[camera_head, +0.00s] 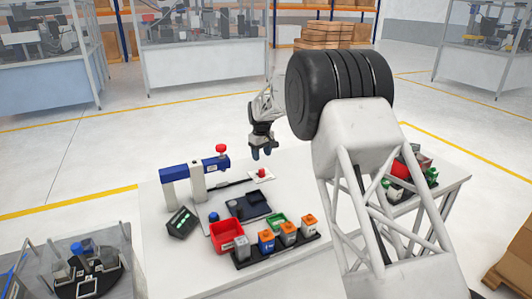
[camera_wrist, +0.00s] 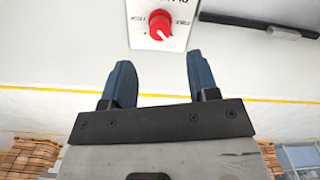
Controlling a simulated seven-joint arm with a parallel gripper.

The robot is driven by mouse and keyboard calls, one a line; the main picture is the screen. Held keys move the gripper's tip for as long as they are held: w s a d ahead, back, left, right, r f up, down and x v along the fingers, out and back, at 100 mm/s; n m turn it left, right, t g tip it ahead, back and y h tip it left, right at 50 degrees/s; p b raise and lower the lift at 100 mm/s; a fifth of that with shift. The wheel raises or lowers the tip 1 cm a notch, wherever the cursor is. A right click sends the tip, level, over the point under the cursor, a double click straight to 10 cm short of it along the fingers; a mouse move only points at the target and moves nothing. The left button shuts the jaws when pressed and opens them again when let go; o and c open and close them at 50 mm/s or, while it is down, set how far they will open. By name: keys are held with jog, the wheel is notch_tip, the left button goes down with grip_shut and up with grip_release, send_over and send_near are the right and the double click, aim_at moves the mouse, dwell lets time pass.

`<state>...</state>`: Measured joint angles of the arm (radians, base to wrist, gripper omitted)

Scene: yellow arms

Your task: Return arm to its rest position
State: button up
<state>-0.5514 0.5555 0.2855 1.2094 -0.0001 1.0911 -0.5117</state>
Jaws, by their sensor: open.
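My gripper (camera_head: 262,153) is raised above the far side of the white table (camera_head: 165,262) in the head view, pointing down. Its two blue fingers are apart with nothing between them. The wrist view shows the same open gripper (camera_wrist: 160,84), with a red knob (camera_wrist: 160,22) on a white panel ahead of the fingertips, apart from them. That knob and panel also show on the table in the head view, just below the gripper. Part of my arm hides the table's right middle.
On the table are a blue clamp-like device (camera_head: 195,169), a red bin (camera_head: 225,234), a dark tray (camera_head: 249,205) and a rack (camera_head: 283,247) of several coloured blocks. Red and green items (camera_head: 402,170) lie at right. Open floor surrounds the table's far side.

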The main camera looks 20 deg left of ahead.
jog(key=s+d+r+m, duration=0.2)
jog(key=s+d+r, duration=0.2)
jog(key=d+r, duration=0.45)
jog(key=s+d+r+m, duration=0.1)
jog(key=s+d+r, duration=0.35)
jog(key=d, duration=0.65)
jog(key=s+d+r+m+t, duration=0.1)
jog(key=s+d+r+m, duration=0.1)
jog(key=s+d+r, duration=0.4)
jog(key=s+d+r+m, duration=0.1)
jog(key=s+d+r, duration=0.1)
jog(key=s+d, duration=0.65)
jog(key=s+d+r+m+t, duration=0.1)
jog(key=s+d+r+m, duration=0.15)
jog(key=s+d, duration=1.25)
jog(key=s+d+f+m, duration=0.2)
jog(key=s+d+f, duration=0.1)
jog(key=s, duration=0.7)
jog(key=s+d+f+m, duration=0.2)
jog(key=s+f, duration=0.2)
jog(key=s, duration=0.7)
jog(key=shift+d+f+t, duration=0.2)
jog(key=shift+d+t, duration=0.1)
jog(key=shift+d, duration=0.1)
